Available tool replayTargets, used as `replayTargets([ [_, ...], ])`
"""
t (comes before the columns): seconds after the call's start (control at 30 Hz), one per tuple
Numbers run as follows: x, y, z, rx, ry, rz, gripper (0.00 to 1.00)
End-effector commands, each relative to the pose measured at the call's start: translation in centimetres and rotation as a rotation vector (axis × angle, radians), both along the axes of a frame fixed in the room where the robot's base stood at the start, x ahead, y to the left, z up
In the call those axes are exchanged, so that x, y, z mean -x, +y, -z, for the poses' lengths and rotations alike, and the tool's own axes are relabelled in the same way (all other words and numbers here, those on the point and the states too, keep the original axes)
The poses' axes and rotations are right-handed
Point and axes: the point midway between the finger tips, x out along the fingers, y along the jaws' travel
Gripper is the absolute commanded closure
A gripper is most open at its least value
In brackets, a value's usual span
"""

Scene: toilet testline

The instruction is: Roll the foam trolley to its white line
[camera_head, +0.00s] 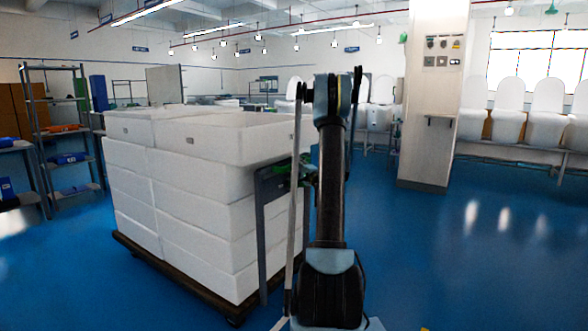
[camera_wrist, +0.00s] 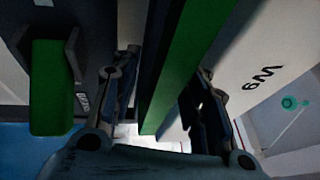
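The foam trolley is a dark, low base (camera_head: 186,287) stacked with white foam blocks (camera_head: 205,195), left of my arm in the head view. A grey upright handle frame (camera_head: 262,235) stands at its right end, with green parts near the top. My gripper (camera_wrist: 165,72) is at this frame, mostly hidden behind my arm in the head view. In the wrist view a long green bar (camera_wrist: 193,58) runs between its two fingers. The fingers stand apart, with a gap beside the bar, and do not look closed on it. I cannot make out the white line on the floor.
A grey shelf rack (camera_head: 38,130) with blue items stands at the left. A white pillar (camera_head: 434,95) stands right of my arm. White toilet-shaped units (camera_head: 508,112) line the right wall. The blue floor (camera_head: 480,250) at the right is clear.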

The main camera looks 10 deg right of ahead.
Motion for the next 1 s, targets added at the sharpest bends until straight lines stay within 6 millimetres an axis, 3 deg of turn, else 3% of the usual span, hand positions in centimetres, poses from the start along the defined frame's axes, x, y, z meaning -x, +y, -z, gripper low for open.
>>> replayTargets([
  [0.37, 0.8, -0.6, 0.1, -0.002, -0.001, 0.004, 0.59],
  [0.8, 7.9, -3.4, 1.6, -0.002, 0.0, 0.003, 0.59],
  [1.0, 10.1, -4.2, 2.0, 0.0, 0.0, 0.002, 0.59],
])
